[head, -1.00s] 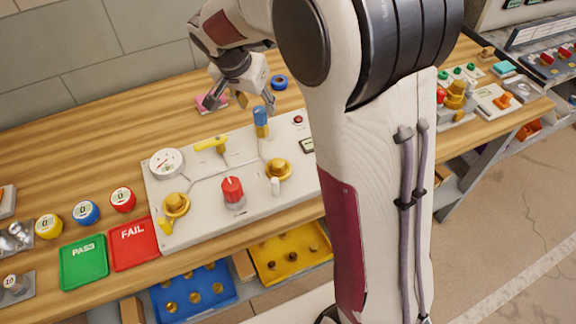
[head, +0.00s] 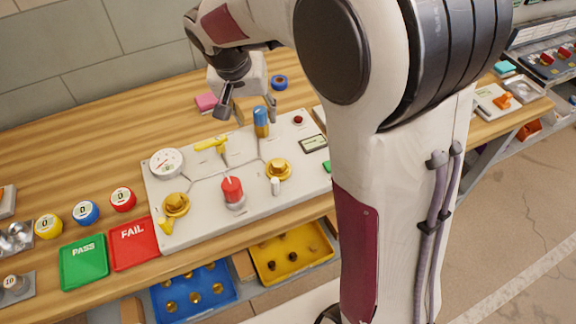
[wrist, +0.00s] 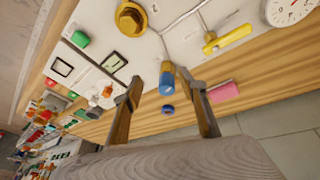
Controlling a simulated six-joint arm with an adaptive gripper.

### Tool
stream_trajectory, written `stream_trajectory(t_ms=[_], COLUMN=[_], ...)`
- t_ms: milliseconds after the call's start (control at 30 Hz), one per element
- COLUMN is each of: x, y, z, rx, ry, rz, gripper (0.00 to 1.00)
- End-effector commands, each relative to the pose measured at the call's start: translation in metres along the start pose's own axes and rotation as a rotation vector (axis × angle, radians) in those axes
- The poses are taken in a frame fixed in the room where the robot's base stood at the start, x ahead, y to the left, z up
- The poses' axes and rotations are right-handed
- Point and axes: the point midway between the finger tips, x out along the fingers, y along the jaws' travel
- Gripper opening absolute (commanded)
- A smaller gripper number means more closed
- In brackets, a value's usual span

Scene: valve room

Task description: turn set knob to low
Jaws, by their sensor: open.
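The grey valve panel (head: 200,233) lies on the wooden bench. A red knob (head: 232,188) with a pale pointer line stands near its front middle. I cannot read any label that tells which control is the set knob. A blue-topped handle (head: 261,122), a yellow lever (head: 212,144) and two brass knobs (head: 176,204), (head: 279,169) are also on it. My gripper (head: 247,110) is open and empty, above the panel's back edge by the blue handle. In the wrist view, the blue handle (wrist: 167,76) shows between the fingertips (wrist: 167,86); the red knob is not visible there.
A white gauge (head: 166,162) and a small white switch (head: 275,186) are on the panel. Green (head: 84,272) and red (head: 134,256) trays lie to the left. A pink block (head: 206,102) and blue ring (head: 279,82) lie behind. My arm hides bench on the right.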

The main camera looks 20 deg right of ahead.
Motion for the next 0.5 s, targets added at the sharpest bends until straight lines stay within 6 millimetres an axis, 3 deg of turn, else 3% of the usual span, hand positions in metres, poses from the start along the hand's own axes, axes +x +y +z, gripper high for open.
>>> stream_trajectory(t_ms=[500], x=[-0.018], y=[0.021], z=[0.046], rx=[-0.192], ry=[-0.043], rz=[-0.046], gripper=[0.41])
